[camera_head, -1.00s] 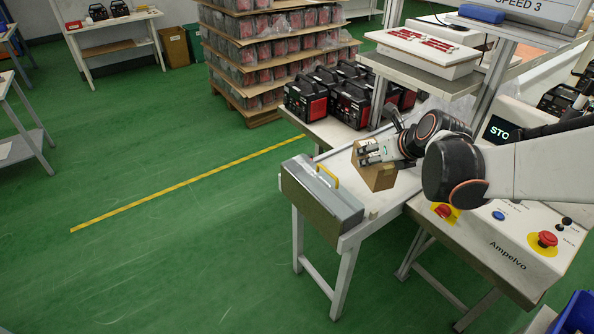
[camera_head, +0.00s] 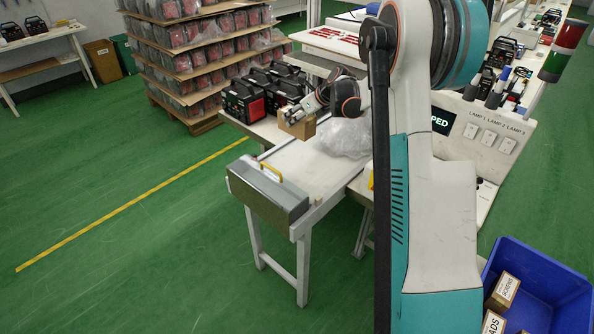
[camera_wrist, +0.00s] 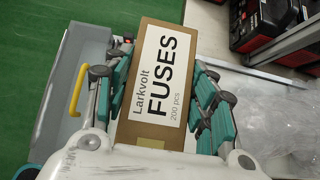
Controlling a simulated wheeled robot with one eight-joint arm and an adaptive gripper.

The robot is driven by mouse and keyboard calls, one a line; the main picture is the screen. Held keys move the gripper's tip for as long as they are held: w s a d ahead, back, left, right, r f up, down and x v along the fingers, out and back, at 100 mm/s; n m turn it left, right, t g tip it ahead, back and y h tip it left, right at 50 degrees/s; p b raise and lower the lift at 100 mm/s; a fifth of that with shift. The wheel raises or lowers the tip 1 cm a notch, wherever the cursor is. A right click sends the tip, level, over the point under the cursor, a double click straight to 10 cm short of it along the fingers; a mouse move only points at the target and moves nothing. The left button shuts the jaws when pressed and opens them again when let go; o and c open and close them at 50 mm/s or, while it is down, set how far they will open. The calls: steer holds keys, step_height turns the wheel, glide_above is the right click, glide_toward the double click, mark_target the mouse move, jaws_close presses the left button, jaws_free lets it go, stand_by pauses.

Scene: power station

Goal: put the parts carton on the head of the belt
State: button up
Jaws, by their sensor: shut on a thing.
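The parts carton (camera_head: 298,125) is a brown cardboard box at the far part of the white belt bed (camera_head: 305,167). In the wrist view the carton (camera_wrist: 160,84) has a white label reading "Larkvolt FUSES 200 pcs". My gripper (camera_head: 304,111) is shut on it, with teal fingers (camera_wrist: 164,88) along its two sides. I cannot tell whether the carton's underside touches the surface below. My own arm hides part of the belt's right side.
A grey toolbox (camera_head: 268,192) with a yellow handle sits across the belt's near end. Crumpled clear plastic (camera_head: 342,137) lies right of the carton. Black-and-red units (camera_head: 262,91) stand behind it. A blue bin (camera_head: 545,285) with small cartons is at lower right.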

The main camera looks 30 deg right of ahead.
step_height(320, 180, down, 20)
steer(key=b, duration=0.6)
steer(key=shift+d+r, duration=0.1)
steer(key=o, duration=1.3)
steer(key=shift+r, duration=0.1)
steer(key=p+v, duration=0.3)
steer(key=v, duration=0.9)
